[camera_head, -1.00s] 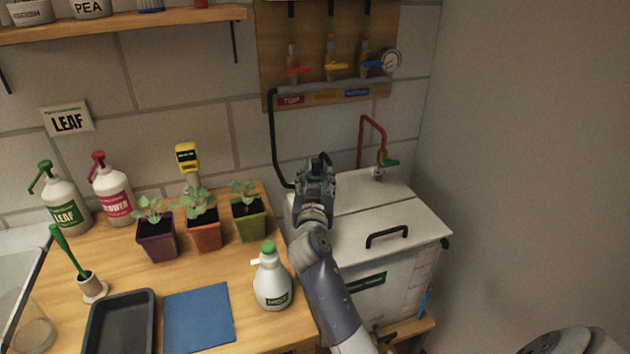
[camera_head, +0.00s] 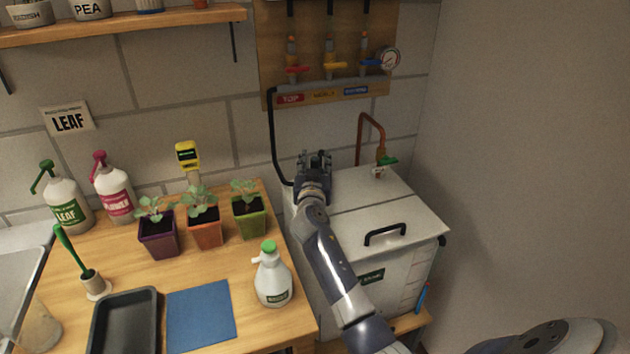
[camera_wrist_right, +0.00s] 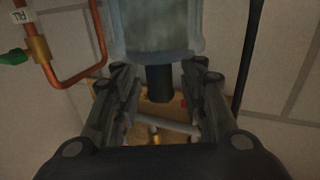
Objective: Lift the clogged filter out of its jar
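My right gripper (camera_head: 315,158) is over the back left part of the white tank, near the wall. In the right wrist view my right gripper (camera_wrist_right: 163,80) has its two fingers spread apart. A dark, short, upright piece shows between them, with a visible gap on each side. A cloudy blue-grey cylinder, seemingly the jar (camera_wrist_right: 155,30), fills the top of that view and adjoins the dark piece. I cannot tell whether the dark piece belongs to the filter. In the head view my gripper hides the jar and filter. My left gripper is out of view.
A copper pipe (camera_head: 372,122) with a green-handled valve (camera_head: 388,161) rises right of the gripper. A black hose (camera_head: 274,150) runs down on its left. The valve board (camera_head: 325,75) is on the wall. A white spray bottle (camera_head: 272,280) stands on the bench.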

